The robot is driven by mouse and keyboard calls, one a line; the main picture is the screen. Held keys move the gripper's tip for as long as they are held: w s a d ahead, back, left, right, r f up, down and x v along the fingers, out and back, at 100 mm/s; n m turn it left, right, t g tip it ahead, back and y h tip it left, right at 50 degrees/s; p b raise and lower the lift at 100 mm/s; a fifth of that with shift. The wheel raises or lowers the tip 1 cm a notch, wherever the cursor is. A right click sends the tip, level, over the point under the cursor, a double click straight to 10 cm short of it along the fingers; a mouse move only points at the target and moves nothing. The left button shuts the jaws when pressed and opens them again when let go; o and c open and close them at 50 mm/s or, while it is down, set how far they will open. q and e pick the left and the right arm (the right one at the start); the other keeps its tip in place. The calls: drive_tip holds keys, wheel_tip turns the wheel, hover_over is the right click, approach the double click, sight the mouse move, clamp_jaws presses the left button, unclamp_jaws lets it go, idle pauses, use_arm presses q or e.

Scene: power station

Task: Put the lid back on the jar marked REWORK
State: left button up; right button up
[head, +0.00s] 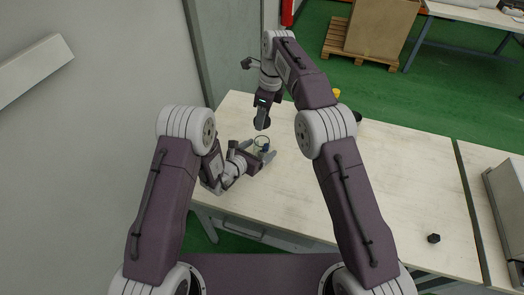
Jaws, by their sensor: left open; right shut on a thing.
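A small clear jar (262,142) with a bluish rim stands on the pale wooden table. My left gripper (259,151) is open low at the jar, its fingers on either side; I cannot tell whether they touch it. My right gripper (263,113) is above and slightly behind the jar, pointing down. It is shut on a dark round lid (262,123), which is apart from the jar. No marking on the jar can be read at this size.
A yellow-topped item (336,92) and a dark round item (357,116) are at the table's back, partly behind my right arm. A small dark object (434,238) lies at the right. A grey box (508,205) stands far right. The centre-right table is clear.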

use_arm(q)
drive_tip(key=shift+x, duration=2.2)
clamp_jaws()
use_arm(e)
drive_tip(key=shift+f, duration=2.45)
